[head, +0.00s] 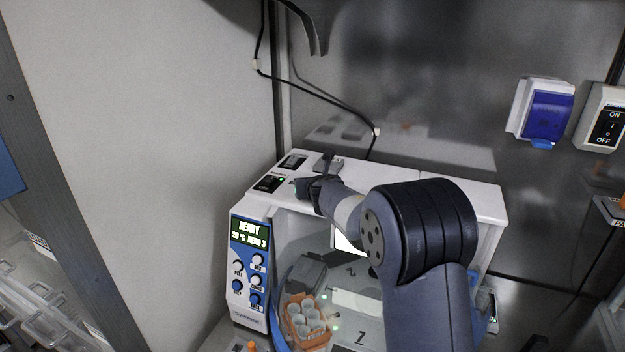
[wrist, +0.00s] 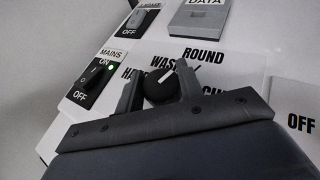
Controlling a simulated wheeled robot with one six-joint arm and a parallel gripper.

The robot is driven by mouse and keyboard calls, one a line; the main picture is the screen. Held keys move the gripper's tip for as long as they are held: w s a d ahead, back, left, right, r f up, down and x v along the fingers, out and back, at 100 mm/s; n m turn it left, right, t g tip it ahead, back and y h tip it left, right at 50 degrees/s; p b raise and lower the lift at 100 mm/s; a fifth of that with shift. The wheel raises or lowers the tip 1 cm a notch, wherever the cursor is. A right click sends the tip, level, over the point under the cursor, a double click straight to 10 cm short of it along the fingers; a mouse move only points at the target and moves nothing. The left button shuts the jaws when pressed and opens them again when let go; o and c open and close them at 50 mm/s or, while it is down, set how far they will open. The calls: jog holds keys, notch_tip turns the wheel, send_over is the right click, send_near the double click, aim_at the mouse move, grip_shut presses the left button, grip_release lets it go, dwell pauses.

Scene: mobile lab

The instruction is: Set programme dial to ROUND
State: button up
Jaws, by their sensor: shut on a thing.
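The programme dial (wrist: 158,88) is a black round knob with a white pointer on the white machine top in the wrist view. Its pointer tilts up and right, toward the area of the ROUND label (wrist: 203,55); I cannot tell whether it lines up exactly. A WASH label and other labels are partly hidden by the fingers. My gripper (wrist: 159,83) is shut on the dial, one finger on each side. In the head view my gripper (head: 316,186) is down at the machine's top, and the dial is hidden behind it.
The white machine (head: 470,196) has a front panel (head: 250,265) with a READY display and several knobs. A MAINS switch (wrist: 93,78) with a lit green light is left of the dial. A grey DATA cover (wrist: 200,15) sits behind. An orange tube rack (head: 306,322) is inside.

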jog(key=shift+r, duration=0.15)
dwell(0.5)
jog(key=o, duration=1)
jog(key=shift+s, duration=0.15)
jog(key=b+v, duration=0.1)
jog(key=v, duration=0.9)
jog(key=shift+s+r, duration=0.1)
jog(key=shift+s, duration=0.15)
jog(key=shift+p+x, duration=0.55)
jog(key=shift+x, duration=4.9)
jog(key=shift+s, duration=0.1)
